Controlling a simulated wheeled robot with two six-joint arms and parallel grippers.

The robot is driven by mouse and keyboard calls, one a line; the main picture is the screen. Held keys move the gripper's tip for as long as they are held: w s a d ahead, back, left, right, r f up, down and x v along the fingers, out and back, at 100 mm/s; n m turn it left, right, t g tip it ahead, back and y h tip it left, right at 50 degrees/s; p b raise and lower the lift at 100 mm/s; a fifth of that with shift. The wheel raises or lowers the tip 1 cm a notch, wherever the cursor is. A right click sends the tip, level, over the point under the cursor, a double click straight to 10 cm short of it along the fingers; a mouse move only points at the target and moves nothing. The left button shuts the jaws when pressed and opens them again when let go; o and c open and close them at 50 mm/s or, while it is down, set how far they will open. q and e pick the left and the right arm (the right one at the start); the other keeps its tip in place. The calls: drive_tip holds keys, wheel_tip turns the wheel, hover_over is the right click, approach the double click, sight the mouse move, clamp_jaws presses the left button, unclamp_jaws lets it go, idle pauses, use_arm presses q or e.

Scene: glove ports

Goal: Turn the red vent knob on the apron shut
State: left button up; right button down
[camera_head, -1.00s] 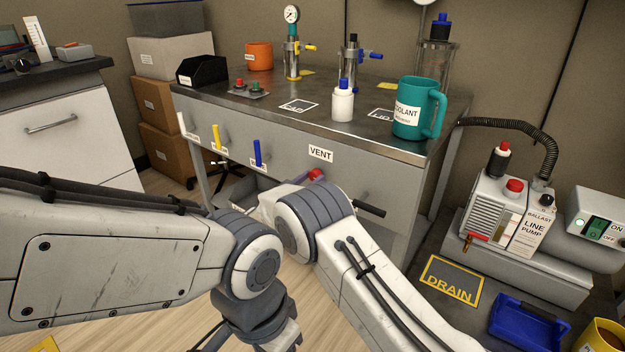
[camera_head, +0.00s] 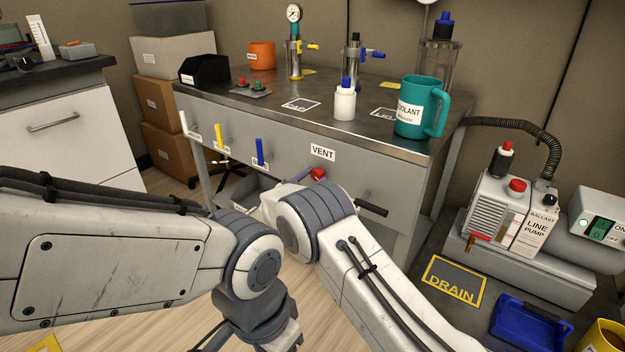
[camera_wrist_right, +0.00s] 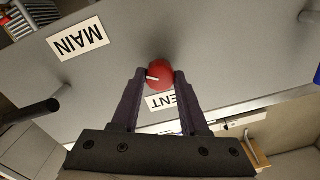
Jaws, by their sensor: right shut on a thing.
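The red vent knob (camera_head: 318,174) is on the grey apron under the VENT label (camera_head: 322,152). My right gripper (camera_head: 311,175) reaches it from the left in the head view, partly hidden by my right wrist. In the right wrist view, the red knob (camera_wrist_right: 159,75) sits between the two dark fingertips of my right gripper (camera_wrist_right: 160,78), which are shut on it. A white pointer mark on the knob runs roughly sideways there.
Yellow and blue levers (camera_head: 260,151) are on the apron left of the knob. A black bar handle (camera_head: 371,207) juts out at its lower right. A teal mug (camera_head: 418,106) and a white bottle (camera_head: 345,104) stand on the bench above. A line pump (camera_head: 507,215) stands at right.

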drive_tip(key=m+b, duration=0.1)
drive_tip(key=m, duration=0.2)
drive_tip(key=m+b, duration=0.1)
drive_tip(key=m, duration=0.1)
drive_tip(key=shift+a+f+m, duration=0.15)
drive_tip(key=shift+m, duration=0.25)
use_arm(q)
wheel_tip(320, 180, down, 5)
drive_tip(key=b, duration=0.3)
use_arm(e)
drive_tip(key=m, duration=0.5)
drive_tip(key=shift+m, duration=0.4)
use_arm(q)
drive_tip(key=shift+f, duration=0.1)
use_arm(e)
drive_tip(key=shift+m, duration=0.3)
drive_tip(key=shift+c, duration=2.1)
unclamp_jaws()
